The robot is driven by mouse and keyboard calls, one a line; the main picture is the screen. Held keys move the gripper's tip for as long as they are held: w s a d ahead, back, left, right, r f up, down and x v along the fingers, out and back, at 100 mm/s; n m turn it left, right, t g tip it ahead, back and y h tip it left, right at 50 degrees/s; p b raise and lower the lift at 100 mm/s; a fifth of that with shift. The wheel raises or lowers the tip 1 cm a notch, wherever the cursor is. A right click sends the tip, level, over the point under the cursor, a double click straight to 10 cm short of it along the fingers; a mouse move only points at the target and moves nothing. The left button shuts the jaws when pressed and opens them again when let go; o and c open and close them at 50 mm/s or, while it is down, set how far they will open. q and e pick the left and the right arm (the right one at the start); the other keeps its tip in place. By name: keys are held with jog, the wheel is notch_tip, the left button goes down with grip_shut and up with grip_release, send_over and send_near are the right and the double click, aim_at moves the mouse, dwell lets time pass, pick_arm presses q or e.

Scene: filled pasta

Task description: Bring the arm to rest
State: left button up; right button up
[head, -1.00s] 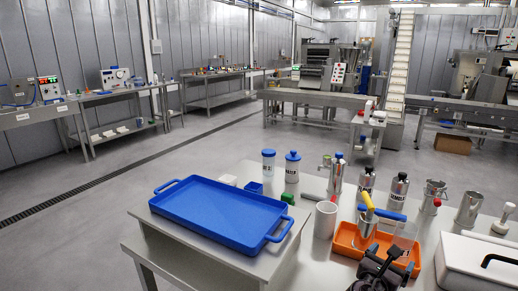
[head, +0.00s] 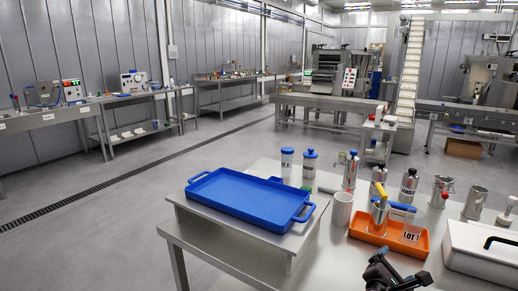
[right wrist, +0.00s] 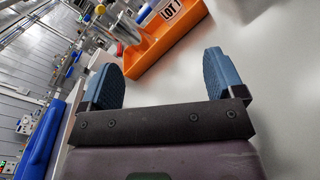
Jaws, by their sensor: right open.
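My right gripper (head: 394,272) is at the bottom edge of the head view, in front of the orange tray (head: 362,244) and apart from it. In the right wrist view its two blue-grey fingers (right wrist: 168,68) are wide apart with only bare tabletop between them. The orange tray (right wrist: 150,52) lies beyond the fingers there. My left gripper does not show.
A blue tray (head: 245,197) lies on a raised grey stand at the left. A white mug (head: 342,211) and several metal containers stand behind the orange tray. A white box with a black handle (head: 482,250) stands at the right. The front tabletop (head: 320,270) is clear.

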jog(key=s+a+f+m+y, duration=0.1)
jog(key=s+a+m+y, duration=0.1)
jog(key=m, duration=0.3)
jog(key=s+a+f+m+t+y, duration=0.1)
jog(key=s+a+f+m+y, duration=0.1)
jog(key=s+a+m+y, duration=0.1)
jog(key=s+a+f+m+t+y, duration=0.1)
jog(key=s+a+m+y, duration=0.1)
jog(key=m, duration=0.5)
jog(key=shift+s+a+f+y, duration=0.1)
jog(key=shift+s+y, duration=0.15)
jog(key=shift+y, duration=0.4)
jog(key=shift+s+a+f+y, duration=0.1)
jog(key=shift+s+y, duration=0.1)
jog(key=shift+y, duration=0.45)
jog(key=s+f+m+g, duration=0.1)
jog(key=s+f, duration=0.2)
jog(key=s, duration=0.5)
jog(key=s+f+m+g+y+p, duration=0.1)
jog(key=s+f, duration=0.3)
jog(key=s, duration=0.4)
jog(key=s+f+m+g+y, duration=0.1)
jog(key=s+f, duration=0.3)
jog(key=s, duration=0.4)
jog(key=shift+s+f+m+g, duration=0.2)
jog(key=shift+s+m+g, duration=0.15)
jog(key=shift+m, duration=0.45)
jog(key=shift+d, duration=0.1)
